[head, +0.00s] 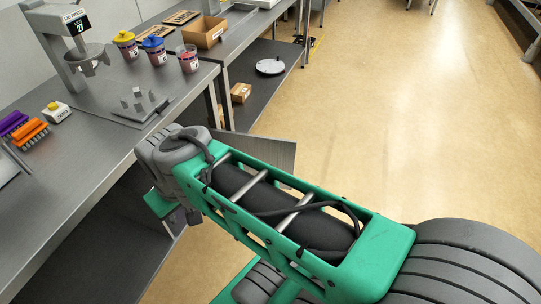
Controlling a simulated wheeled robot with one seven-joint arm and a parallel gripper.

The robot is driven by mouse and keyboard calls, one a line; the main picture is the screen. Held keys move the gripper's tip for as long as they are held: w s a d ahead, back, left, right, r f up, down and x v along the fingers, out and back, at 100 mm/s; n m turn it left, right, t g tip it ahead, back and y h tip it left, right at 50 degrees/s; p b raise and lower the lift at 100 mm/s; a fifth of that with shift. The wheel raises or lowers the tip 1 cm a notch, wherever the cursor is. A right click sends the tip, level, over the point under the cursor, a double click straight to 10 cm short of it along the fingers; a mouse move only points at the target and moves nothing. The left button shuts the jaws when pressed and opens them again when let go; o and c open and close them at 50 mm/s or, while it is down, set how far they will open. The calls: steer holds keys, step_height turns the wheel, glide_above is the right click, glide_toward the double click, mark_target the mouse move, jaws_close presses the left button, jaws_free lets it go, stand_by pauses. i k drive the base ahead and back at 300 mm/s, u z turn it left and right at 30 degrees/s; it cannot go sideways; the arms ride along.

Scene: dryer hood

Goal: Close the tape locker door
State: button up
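A flat grey door panel (280,154) stands open, jutting out from under the workbench into the aisle. I take it to be the tape locker door; no label shows on it. My green arm crosses in front of it and hides much of its lower part and any handle. The dark space under the bench (100,262) lies to the left of my arm. The end of my arm, with my gripper (184,217), hangs low beside the bench front, left of the panel. Its fingers are mostly hidden behind the arm, and contact with the door cannot be told.
A lower shelf (262,85) holds a white disc. The floor (400,120) on the right is clear.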

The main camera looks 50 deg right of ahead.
mark_target(280, 153)
steer(key=z, duration=2.4)
steer(key=i, duration=3.9)
steer(key=u, duration=4.5)
steer(key=i, duration=0.55)
steer(key=u, duration=0.05)
steer(key=k, duration=0.9)
